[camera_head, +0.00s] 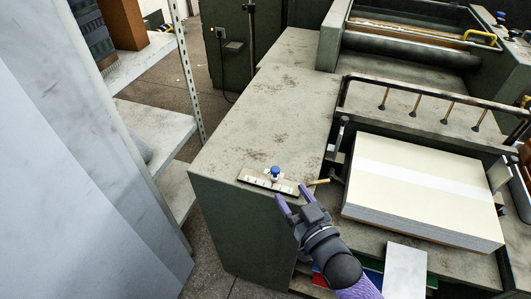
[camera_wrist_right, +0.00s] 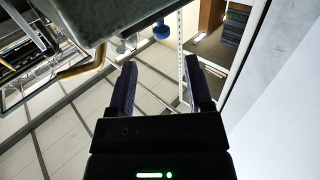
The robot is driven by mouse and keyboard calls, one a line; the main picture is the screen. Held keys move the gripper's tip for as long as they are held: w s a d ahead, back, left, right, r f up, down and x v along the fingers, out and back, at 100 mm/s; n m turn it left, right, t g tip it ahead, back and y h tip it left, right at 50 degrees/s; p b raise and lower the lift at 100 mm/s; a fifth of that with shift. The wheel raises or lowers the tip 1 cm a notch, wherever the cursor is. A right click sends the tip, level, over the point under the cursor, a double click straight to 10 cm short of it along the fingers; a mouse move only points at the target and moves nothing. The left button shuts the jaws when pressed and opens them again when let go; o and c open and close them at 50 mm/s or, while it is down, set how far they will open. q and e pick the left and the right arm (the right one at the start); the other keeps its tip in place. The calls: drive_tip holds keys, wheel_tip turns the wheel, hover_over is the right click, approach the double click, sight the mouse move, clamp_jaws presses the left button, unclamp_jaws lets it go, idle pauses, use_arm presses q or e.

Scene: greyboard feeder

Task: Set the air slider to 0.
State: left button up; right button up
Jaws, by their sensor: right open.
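The air slider has a blue knob (camera_head: 275,171) on a small pale plate with marks (camera_head: 258,181), at the front corner of the grey-green machine top. The marks are too small to read. The blue knob also shows in the right wrist view (camera_wrist_right: 162,31), beyond the fingertips and between their lines. My right gripper (camera_head: 291,193) has purple fingers, spread open and empty. It is just in front of the plate, apart from the knob. In the right wrist view, the open fingers (camera_wrist_right: 161,62) point toward the knob. My left gripper is not in view.
A short brass-coloured lever (camera_head: 318,182) sticks out just right of the plate. A stack of pale board (camera_head: 420,185) fills the feeder at right. A bar with several suckers (camera_head: 430,95) is behind it. The machine top (camera_head: 255,120) behind the slider is bare.

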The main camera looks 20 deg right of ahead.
sight(277, 174)
drive_tip(key=w+b, duration=0.1)
drive_tip(key=w, duration=0.2)
drive_tip(key=w+a+b, duration=0.1)
drive_tip(key=w, duration=0.2)
drive_tip(key=shift+w+a+f, duration=0.2)
drive_tip(key=shift+w, duration=0.45)
drive_tip(key=shift+w+a+r, duration=0.1)
drive_tip(key=shift+w+a, duration=0.05)
drive_tip(key=shift+w, duration=0.2)
drive_tip(key=c, duration=0.6)
clamp_jaws()
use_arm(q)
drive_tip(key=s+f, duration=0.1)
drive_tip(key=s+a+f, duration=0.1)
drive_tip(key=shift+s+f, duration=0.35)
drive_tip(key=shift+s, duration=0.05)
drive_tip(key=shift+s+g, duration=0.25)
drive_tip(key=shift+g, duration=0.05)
